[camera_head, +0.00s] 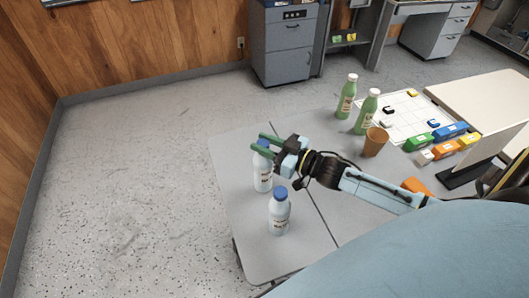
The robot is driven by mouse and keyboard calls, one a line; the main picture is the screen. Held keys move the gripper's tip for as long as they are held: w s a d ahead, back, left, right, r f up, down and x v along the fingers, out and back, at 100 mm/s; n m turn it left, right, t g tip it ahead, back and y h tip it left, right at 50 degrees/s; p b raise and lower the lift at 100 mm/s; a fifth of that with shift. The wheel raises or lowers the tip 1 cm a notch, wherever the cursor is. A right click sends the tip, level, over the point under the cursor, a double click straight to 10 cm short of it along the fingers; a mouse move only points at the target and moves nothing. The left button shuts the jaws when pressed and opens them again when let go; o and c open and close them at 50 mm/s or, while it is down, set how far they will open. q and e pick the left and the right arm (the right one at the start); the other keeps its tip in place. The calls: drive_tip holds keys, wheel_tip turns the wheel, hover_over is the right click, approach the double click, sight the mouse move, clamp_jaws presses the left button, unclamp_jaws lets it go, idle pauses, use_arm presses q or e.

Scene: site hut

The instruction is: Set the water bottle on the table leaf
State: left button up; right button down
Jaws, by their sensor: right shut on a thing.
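My right gripper (267,143) reaches in from the right and is shut on a white water bottle (263,178) with a blue cap, near the cap. That bottle is upright over the grey table leaf (245,224), left of the seam; I cannot tell whether its base touches the leaf. A second white bottle (279,215) with a blue cap stands upright on the leaf, nearer to me and slightly right. The gripper's fingers partly hide the held bottle's cap. My left gripper is not in view.
Two green bottles (346,98) (367,112) and a brown cup (375,142) stand on the table right of the seam. Coloured blocks (450,130) and a gridded white sheet (402,114) lie farther right. The leaf's front left is clear.

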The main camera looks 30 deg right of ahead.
drive_tip(key=shift+f, duration=1.2)
drive_tip(key=shift+f+b, duration=0.15)
drive_tip(key=shift+b, duration=0.15)
drive_tip(key=c, duration=1.1)
unclamp_jaws()
drive_tip(key=shift+o, duration=0.2)
drive_tip(key=v, duration=1.2)
drive_tip(key=shift+p, duration=0.3)
